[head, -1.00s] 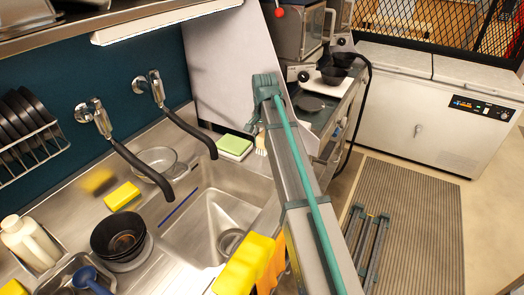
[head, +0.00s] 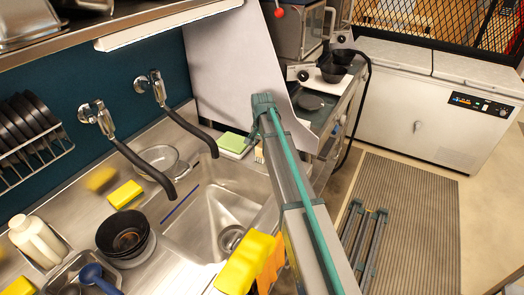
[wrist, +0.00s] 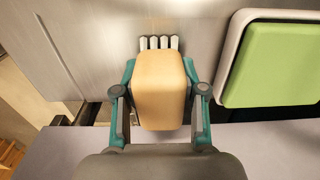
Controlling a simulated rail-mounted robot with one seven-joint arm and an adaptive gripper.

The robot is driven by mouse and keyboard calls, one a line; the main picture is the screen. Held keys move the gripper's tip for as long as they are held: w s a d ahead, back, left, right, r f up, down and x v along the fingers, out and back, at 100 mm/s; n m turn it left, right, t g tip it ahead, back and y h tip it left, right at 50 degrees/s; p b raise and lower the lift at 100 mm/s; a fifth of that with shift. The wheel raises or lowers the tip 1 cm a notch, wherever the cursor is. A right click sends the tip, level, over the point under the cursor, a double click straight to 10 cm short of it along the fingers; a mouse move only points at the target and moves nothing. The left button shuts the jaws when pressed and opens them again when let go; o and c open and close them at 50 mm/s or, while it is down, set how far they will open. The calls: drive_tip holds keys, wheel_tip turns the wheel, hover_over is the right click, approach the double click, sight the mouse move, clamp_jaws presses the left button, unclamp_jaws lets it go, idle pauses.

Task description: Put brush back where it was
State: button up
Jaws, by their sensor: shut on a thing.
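The brush (wrist: 158,95) has a pale wooden body with light bristles at its far end. In the wrist view my gripper (wrist: 158,65) is shut on it, a teal finger on each side. In the head view the brush (head: 259,153) shows only as a small pale piece beneath the end of my arm, right of the green sponge. My arm hides most of the gripper there. The bristles point toward the steel surface; I cannot tell whether they touch it.
A green sponge in a white holder (wrist: 228,80) is just right of the brush in the wrist view. A pale upright panel (head: 235,70) stands close behind. The sink (head: 215,205), black faucets (head: 185,130), a yellow sponge (head: 125,194) and dark bowls (head: 124,235) lie left.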

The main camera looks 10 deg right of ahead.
drive_tip(key=shift+f, duration=0.1)
drive_tip(key=o, duration=1)
wheel_tip(320, 180, up, 12)
drive_tip(key=b, duration=0.2)
drive_tip(key=shift+b, duration=0.35)
